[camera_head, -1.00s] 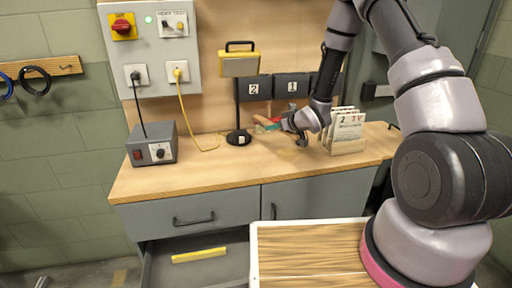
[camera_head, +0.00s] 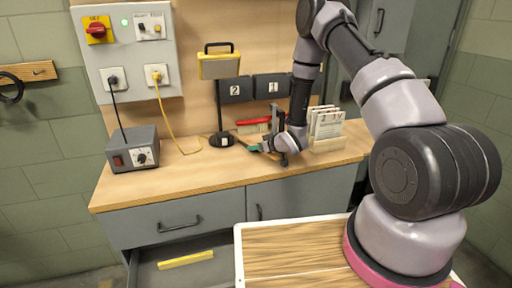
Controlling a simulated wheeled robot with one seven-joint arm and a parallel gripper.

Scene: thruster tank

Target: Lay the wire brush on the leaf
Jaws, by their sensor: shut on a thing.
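My gripper (camera_head: 281,146) is low over the bench top, in front of the number cards. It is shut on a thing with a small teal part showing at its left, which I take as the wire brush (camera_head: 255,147). Most of the thing is hidden by the fingers or too small to make out. I cannot tell whether it touches the bench. I cannot make out for sure which surface is the leaf.
A red-handled item (camera_head: 253,121) lies behind my gripper. The lamp stand's black base (camera_head: 222,139) is at its left, the card holder (camera_head: 329,143) at its right. A grey power box (camera_head: 133,151) stands farther left. The drawer (camera_head: 188,264) is open with a yellow bar inside.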

